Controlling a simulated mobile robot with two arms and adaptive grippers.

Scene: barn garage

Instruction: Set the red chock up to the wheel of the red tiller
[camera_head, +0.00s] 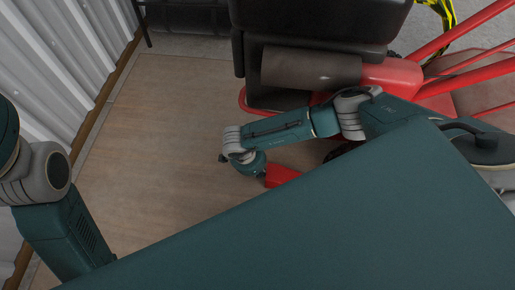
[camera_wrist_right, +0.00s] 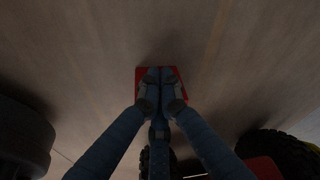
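The red chock (camera_head: 284,176) shows in the head view at the end of my right gripper (camera_head: 264,176), low over or on the brown floor and partly cut off by my body. In the right wrist view the chock (camera_wrist_right: 140,76) shows on both sides of my right fingers (camera_wrist_right: 160,84), which are close together over it and appear shut on it. The red tiller (camera_head: 392,76) stands to the right of the chock. One dark wheel (camera_head: 338,153) is mostly hidden behind my arm. The right wrist view shows a knobbed tyre (camera_wrist_right: 150,162) below the gripper. My left gripper is out of view.
A large black object (camera_head: 318,20) stands at the top. A corrugated wall (camera_head: 60,50) runs along the left. The brown floor (camera_head: 150,140) between is clear. Dark tyres show at the left (camera_wrist_right: 22,135) and right (camera_wrist_right: 280,150) of the wrist view.

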